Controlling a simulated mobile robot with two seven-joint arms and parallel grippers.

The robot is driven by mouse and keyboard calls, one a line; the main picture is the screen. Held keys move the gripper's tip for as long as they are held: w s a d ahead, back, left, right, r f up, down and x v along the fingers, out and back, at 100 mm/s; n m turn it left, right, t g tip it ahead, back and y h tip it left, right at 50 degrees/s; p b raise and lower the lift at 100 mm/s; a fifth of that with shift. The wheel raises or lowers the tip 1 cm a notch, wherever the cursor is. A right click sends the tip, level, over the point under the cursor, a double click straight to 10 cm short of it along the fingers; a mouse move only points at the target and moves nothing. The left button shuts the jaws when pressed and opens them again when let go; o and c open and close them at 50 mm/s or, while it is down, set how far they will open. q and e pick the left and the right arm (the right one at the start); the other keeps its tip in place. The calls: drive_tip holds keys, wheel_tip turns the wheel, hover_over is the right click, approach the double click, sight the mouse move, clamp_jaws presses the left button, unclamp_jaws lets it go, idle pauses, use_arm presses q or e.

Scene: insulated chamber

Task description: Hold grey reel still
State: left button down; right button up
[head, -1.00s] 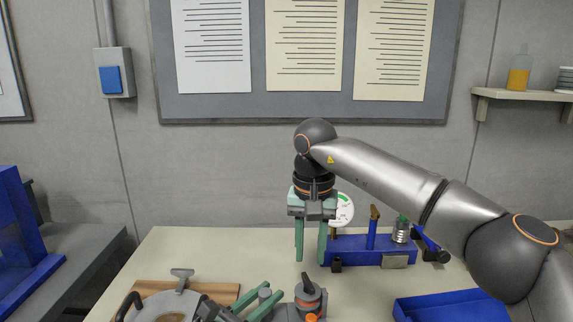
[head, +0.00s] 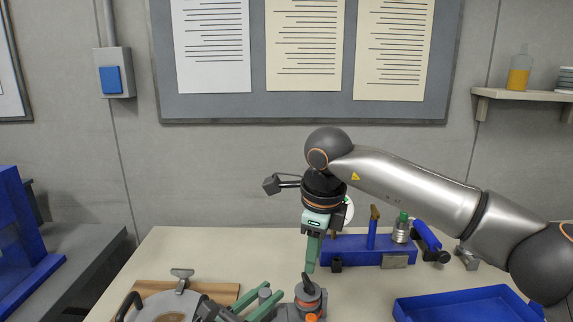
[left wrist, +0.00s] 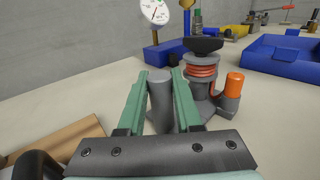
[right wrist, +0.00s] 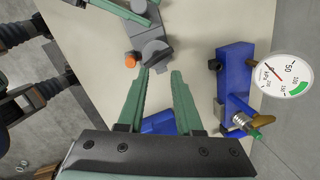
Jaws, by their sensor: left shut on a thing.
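The grey reel (left wrist: 201,72) stands on the table with red-orange winding, a black crank on top and an orange-capped cylinder beside it. It also shows in the head view (head: 308,298) and the right wrist view (right wrist: 155,53). My left gripper (left wrist: 161,73) is shut on the plain grey post (left wrist: 160,100) next to the reel, one green finger on each side; in the head view the post (head: 265,293) is partly hidden. My right gripper (head: 311,270) is above the reel, pointing down. In the right wrist view its fingers (right wrist: 161,72) are apart with nothing between them.
A blue stand (head: 345,248) with a dial gauge (right wrist: 286,76) and fittings is behind the reel. A blue tray (head: 468,305) lies at the right. A wooden board (head: 220,291) and a round grey item with a black handle (head: 160,309) are at the left.

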sight(309, 282)
drive_tip(key=m, duration=0.5)
drive_tip(key=shift+s+d+r, duration=0.1)
drive_tip(key=shift+s, duration=0.25)
drive_tip(key=shift+w+a+f+m+t+y, duration=0.15)
drive_tip(key=shift+w+f+m, duration=0.1)
drive_tip(key=shift+f+m, duration=0.75)
drive_tip(key=shift+w+a+f+m+t+y, duration=0.1)
drive_tip(key=shift+w+f+m+t, duration=0.1)
drive_tip(key=shift+f+m, duration=0.85)
drive_tip(key=shift+w+a+f+m+t+y, duration=0.15)
drive_tip(key=shift+w+f+m, duration=0.1)
drive_tip(key=shift+f+m, duration=0.75)
drive_tip(key=shift+d+f, duration=0.1)
drive_tip(key=shift+f, duration=0.05)
clamp_jaws()
